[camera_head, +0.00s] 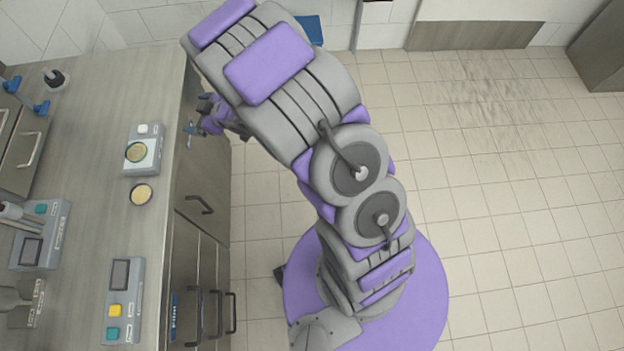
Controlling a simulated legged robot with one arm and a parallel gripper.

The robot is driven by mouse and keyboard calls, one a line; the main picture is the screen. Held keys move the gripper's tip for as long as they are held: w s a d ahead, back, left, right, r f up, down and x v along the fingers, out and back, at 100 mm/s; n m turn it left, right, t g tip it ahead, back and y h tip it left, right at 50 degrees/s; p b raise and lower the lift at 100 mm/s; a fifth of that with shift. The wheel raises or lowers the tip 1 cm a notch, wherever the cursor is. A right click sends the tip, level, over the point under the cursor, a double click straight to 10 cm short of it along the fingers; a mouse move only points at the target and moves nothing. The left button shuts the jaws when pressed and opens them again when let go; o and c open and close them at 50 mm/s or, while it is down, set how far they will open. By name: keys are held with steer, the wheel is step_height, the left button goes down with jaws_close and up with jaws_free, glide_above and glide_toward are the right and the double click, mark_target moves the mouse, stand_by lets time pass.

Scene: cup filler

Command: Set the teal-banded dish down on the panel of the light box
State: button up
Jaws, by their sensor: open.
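Two small round dishes with yellowish contents show on the counter at left. One dish (136,152) rests on the white panel of a small grey box (152,166), which looks like the light box. The other dish (141,194) lies on the bare counter just below that box in the picture. The bands are too small to tell which dish is teal-banded. My gripper (190,130) is open near the counter's right edge, to the right of the box and apart from both dishes. My arm partly hides the gripper.
A grey device with yellow and teal buttons (124,300) stands further down the counter (95,120). Another device with a small screen (40,235) stands at far left. Cabinet handles (200,204) stick out below the counter edge. The tiled floor (500,180) at right is clear.

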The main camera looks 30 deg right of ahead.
steer(key=s+d+r+m+g+h, duration=0.25)
steer(key=s+d+r+h, duration=0.2)
steer(key=d, duration=0.45)
steer(key=s+d+r+m+g+h, duration=0.1)
steer(key=s+d+r+m+h, duration=0.35)
steer(key=d, duration=0.45)
steer(key=s+r+m+g, duration=0.1)
steer(key=s+r+g, duration=0.1)
steer(key=s, duration=0.8)
steer(key=s+a+r+m+g+y, duration=0.1)
steer(key=s+r+g, duration=0.2)
steer(key=s, duration=0.8)
steer(key=s+a+r+g+y, duration=0.1)
steer(key=s+r+g, duration=0.2)
steer(key=s, duration=0.8)
steer(key=shift+r+m, duration=0.4)
steer(key=shift+r, duration=0.35)
